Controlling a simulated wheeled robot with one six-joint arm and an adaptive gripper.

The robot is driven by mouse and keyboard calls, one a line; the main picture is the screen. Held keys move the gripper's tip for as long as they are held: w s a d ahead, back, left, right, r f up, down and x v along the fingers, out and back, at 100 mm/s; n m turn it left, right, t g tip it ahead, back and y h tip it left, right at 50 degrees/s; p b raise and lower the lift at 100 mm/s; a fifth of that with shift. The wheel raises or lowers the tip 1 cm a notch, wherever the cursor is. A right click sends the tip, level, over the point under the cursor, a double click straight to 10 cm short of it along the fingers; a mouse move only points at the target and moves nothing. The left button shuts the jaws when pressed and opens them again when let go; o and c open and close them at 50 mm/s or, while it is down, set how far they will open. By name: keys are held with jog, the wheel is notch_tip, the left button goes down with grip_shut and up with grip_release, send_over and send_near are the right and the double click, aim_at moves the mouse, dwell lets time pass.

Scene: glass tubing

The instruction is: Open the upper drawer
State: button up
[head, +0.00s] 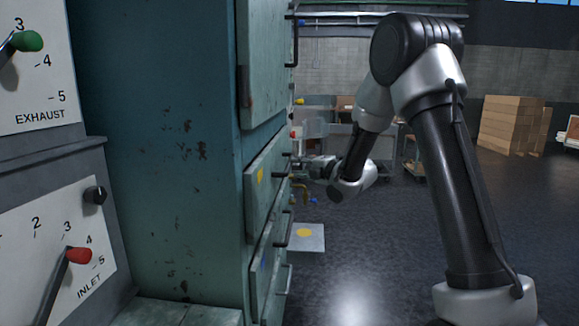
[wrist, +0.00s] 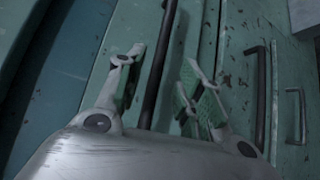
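The upper drawer (head: 265,197) is a worn teal panel with a yellow mark on the cabinet front, and it looks shut. Its dark bar handle (wrist: 158,68) runs between my gripper's two fingers in the wrist view. My gripper (head: 305,166) is at the drawer's handle in the head view, reaching in from the right. In the wrist view my gripper (wrist: 164,60) is open, with a finger on each side of the bar and visible gaps. I cannot tell how deep the bar sits between the fingertips.
A larger door panel (head: 262,70) is above. Valve levers stand at the left. Carts and stacked boxes (head: 510,125) are far behind.

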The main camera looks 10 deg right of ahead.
aim_at(289, 162)
jog(key=x, duration=0.7)
grip_shut()
